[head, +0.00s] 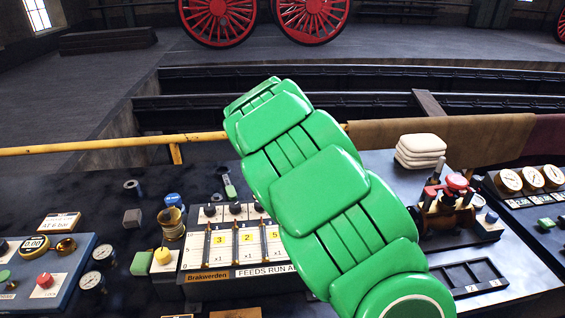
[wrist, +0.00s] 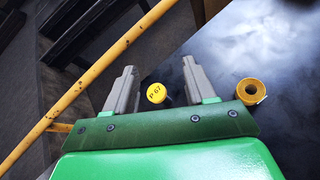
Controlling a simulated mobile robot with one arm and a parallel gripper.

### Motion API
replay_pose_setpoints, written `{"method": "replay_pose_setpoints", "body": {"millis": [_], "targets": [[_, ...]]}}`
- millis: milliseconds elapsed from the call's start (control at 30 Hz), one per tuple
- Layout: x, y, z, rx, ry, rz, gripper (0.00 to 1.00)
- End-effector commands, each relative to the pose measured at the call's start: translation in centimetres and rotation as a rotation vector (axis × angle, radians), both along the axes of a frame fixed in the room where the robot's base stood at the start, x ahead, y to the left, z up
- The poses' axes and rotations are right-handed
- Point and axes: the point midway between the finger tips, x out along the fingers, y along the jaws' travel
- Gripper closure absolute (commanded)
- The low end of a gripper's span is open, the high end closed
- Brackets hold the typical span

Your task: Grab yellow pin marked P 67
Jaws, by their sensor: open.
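The yellow pin marked P 67 (wrist: 156,93) shows its round, labelled top in the wrist view, with a dark part beside it. It appears between the two grey fingers of my gripper (wrist: 159,66), nearer the left finger. The fingers are apart, with nothing held between them. I cannot tell how far below the fingertips the pin is. In the head view my green arm covers the middle of the bench, and I make out neither the gripper nor the pin there.
A yellow tape roll (wrist: 251,91) lies right of the gripper on the dark bench. A yellow rail (head: 95,146) runs along the bench's far edge. A numbered panel (head: 225,250), white pads (head: 420,148) and a valve assembly (head: 446,205) flank my arm.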

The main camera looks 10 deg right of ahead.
Motion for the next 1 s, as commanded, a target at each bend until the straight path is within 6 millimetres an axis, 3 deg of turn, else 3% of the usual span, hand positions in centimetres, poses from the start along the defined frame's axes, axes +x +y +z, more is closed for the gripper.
{"method": "replay_pose_setpoints", "body": {"millis": [200,500,767,1000], "targets": [[0.9,3.5,0.4,-0.125,0.009,0.041,0.45],[1.5,7.0,1.3,-0.255,0.014,0.074,0.45],[1.4,6.5,-1.5,-0.253,0.016,0.070,0.45],[1.4,6.4,-5.2,-0.253,0.017,0.069,0.45]]}}
